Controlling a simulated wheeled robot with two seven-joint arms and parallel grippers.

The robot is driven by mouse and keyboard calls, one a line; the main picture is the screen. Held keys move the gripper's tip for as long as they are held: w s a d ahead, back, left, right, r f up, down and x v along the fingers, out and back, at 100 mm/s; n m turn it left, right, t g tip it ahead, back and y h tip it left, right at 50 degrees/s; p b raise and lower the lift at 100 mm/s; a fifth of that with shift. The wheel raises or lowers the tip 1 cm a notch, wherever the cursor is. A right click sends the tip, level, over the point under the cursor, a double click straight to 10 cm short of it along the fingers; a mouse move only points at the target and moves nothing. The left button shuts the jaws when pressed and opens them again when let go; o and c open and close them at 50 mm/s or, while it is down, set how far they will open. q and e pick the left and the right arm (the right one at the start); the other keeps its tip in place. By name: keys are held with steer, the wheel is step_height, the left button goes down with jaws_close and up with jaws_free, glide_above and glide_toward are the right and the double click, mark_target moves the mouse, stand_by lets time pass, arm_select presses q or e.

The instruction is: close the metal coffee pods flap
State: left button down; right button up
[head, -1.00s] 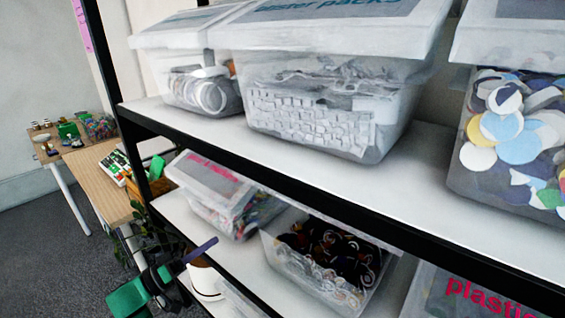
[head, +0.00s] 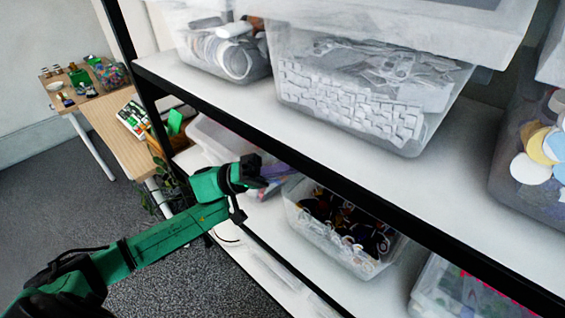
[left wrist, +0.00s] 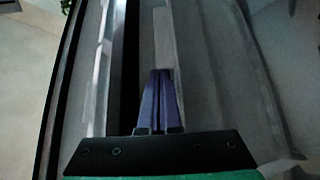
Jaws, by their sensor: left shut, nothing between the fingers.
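An open clear bin (head: 325,240) with dark, shiny, pod-like pieces stands on the lower shelf; I take it for the metal coffee pods bin. Its flap cannot be made out, as the upper shelf edge hides the top of the bin. My left gripper (head: 283,171) reaches in from the left to the shelf gap, over the bin to the left and near the upper left of the pods bin. In the left wrist view its purple fingers (left wrist: 158,98) are together and empty, pointing at a pale, blurred surface. My right gripper is not in view.
The black edge of the upper shelf (head: 330,175) runs just above the gripper. Large clear bins (head: 360,95) stand on that shelf. Another lidded bin (head: 215,140) is left of the pods bin. A wooden table (head: 120,130) is at the left.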

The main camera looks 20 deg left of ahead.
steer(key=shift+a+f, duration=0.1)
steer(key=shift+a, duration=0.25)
arm_select(q)
steer(key=shift+f, duration=0.15)
step_height(320, 180, down, 16)
steer(key=m+g+h+b, duration=0.3)
steer(key=m+g+b, duration=0.3)
steer(key=b, duration=1.3)
steer(key=shift+s+a+m+g, duration=0.15)
steer(key=shift+s+m+g, duration=0.2)
steer(key=shift+m, duration=1.45)
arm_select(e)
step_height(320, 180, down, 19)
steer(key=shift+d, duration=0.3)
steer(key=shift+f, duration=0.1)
